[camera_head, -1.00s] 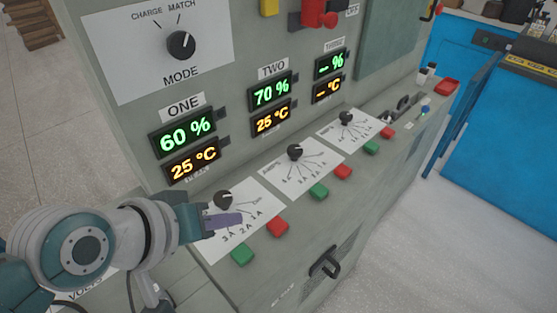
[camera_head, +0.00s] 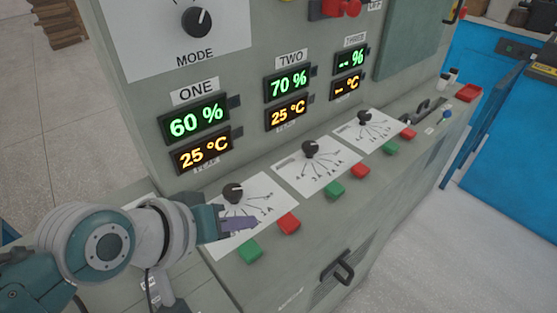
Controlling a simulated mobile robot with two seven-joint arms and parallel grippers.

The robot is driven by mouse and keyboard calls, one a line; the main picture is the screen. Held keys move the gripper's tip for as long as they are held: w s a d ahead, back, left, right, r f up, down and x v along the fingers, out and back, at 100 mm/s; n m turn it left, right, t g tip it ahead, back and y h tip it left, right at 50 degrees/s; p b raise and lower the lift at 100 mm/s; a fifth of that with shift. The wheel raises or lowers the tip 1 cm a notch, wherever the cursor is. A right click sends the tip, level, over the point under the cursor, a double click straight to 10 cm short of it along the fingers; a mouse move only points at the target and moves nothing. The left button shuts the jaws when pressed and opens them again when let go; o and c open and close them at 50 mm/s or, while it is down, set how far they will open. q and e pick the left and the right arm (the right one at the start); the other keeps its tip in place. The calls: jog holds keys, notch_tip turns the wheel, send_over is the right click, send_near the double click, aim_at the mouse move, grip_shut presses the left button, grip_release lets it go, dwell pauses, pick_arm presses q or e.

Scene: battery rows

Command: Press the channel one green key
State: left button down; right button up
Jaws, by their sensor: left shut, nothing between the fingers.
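The channel one green key (camera_head: 250,251) is on the sloped panel at the front edge, below the first dial plate. The channel one red key (camera_head: 289,223) is to its right. My left gripper (camera_head: 238,225) is shut and empty, over the channel one dial plate (camera_head: 264,189), just above and left of the green key in the picture. It appears apart from the key, and it hides part of the plate. The channel one dial (camera_head: 233,192) is behind it. The ONE displays (camera_head: 198,121) read 60 % and 25 °C. My right gripper is not in view.
Channel two has its own green key (camera_head: 335,189), red key (camera_head: 361,170) and dial (camera_head: 310,148) further right. Channel three's keys (camera_head: 391,148) are beyond. A black handle (camera_head: 338,268) sticks out from the cabinet's front. The floor at the lower right is clear.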

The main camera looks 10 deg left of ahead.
pick_arm(q)
jog(key=b, duration=0.3)
send_over(246, 255)
notch_tip(246, 255, down, 4)
jog(key=shift+f, duration=0.15)
jog(key=shift+f+b, duration=0.3)
jog(key=shift+f, duration=0.1)
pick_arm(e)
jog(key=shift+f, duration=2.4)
pick_arm(q)
jog(key=shift+f+b, duration=0.3)
jog(key=shift+f, duration=0.15)
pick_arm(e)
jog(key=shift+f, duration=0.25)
pick_arm(q)
jog(key=shift+f+b, duration=0.3)
jog(key=shift+f, duration=0.1)
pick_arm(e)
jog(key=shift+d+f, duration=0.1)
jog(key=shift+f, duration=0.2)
pick_arm(q)
jog(key=shift+r+p, duration=0.85)
jog(key=shift+p, duration=0.15)
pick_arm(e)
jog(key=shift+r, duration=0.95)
